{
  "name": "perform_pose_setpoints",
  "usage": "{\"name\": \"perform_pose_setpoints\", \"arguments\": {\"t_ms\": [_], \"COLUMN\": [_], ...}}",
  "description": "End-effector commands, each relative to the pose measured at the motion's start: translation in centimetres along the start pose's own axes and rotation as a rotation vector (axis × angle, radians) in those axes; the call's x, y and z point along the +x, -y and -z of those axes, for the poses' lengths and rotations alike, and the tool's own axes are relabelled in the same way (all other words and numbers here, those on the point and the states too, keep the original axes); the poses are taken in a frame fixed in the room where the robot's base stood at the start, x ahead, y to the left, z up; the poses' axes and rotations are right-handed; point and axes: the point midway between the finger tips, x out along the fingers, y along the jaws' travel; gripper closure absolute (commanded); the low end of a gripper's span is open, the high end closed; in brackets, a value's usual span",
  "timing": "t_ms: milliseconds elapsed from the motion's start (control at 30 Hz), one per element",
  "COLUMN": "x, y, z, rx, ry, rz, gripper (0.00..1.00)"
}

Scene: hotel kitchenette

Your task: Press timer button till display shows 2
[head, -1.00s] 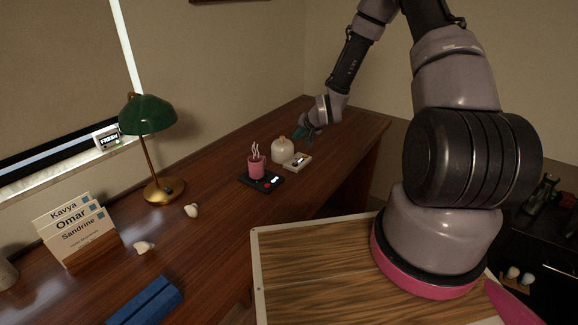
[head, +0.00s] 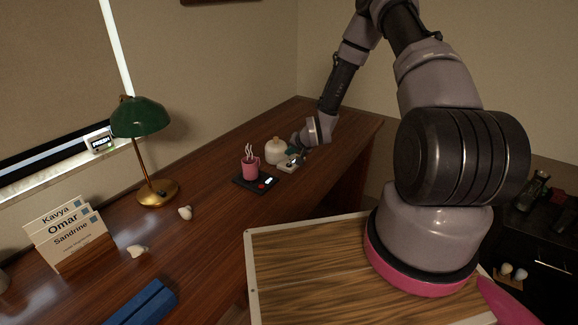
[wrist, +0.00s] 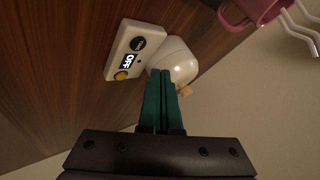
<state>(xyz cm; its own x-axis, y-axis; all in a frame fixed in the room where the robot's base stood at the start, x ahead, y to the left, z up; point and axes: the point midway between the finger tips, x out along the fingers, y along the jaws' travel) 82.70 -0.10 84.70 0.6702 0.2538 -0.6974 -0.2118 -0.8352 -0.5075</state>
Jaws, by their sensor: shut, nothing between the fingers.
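A small white box (wrist: 132,50) on the desk has a lit display reading OFF, a yellow button (wrist: 121,75) and a dark round knob (wrist: 138,44), all seen in the wrist view. In the head view the white box (head: 287,168) is partly covered by my gripper (head: 298,151), which hangs close above it. In the wrist view my gripper (wrist: 161,72) has its green fingers together and empty. The fingertips appear beside the box, on the side towards the white jar (wrist: 176,58). I cannot tell whether they touch anything.
The white jar (head: 275,148) stands just behind the box. A green lamp (head: 141,117) is farther left. Desk before the pad is clear.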

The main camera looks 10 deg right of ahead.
Motion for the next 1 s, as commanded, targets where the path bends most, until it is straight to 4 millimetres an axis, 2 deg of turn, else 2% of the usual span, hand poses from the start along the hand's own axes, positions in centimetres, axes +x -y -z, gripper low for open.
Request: {"name": "perform_pose_setpoints", "arguments": {"t_ms": [300,1000], "x": [1.8,1.9], "y": [-1.3,-1.4], "z": [-1.3,-1.4], "rx": [0.000,-0.001], "ry": [0.000,-0.001], "rz": [0.000,0.000], "gripper": [1.00,1.00]}}
